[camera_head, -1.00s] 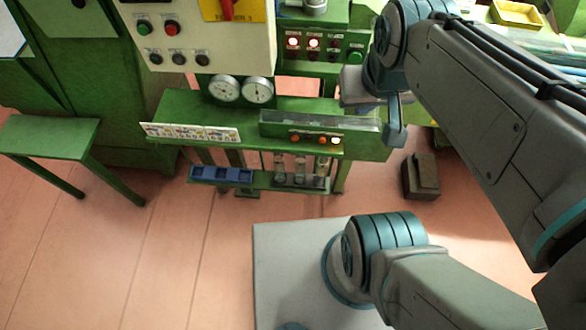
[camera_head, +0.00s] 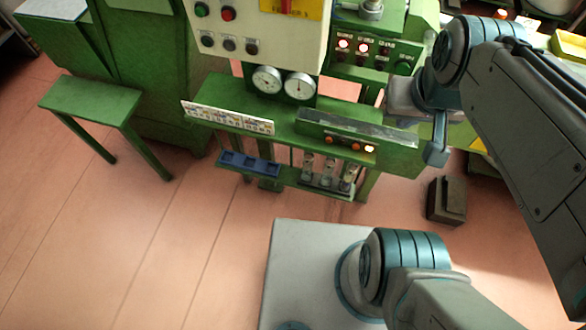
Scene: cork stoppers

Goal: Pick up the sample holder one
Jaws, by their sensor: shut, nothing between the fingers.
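Three small clear holders with grey lower parts stand in a row on the low green shelf of the machine: a left one (camera_head: 307,166), a middle one (camera_head: 327,173) and a right one (camera_head: 348,178). I cannot tell which of them is sample holder one. Their upper parts are partly hidden under the green ledge. My gripper (camera_head: 437,153) is shut and empty. In the picture it is to the right of the holders, by the right end of the ledge, and apart from them.
A blue compartment tray (camera_head: 248,164) sits left of the holders on the low shelf. The green ledge (camera_head: 400,155) overhangs both. A dark block (camera_head: 447,200) stands on the floor at right. A green stool (camera_head: 90,100) stands at left. The floor at lower left is clear.

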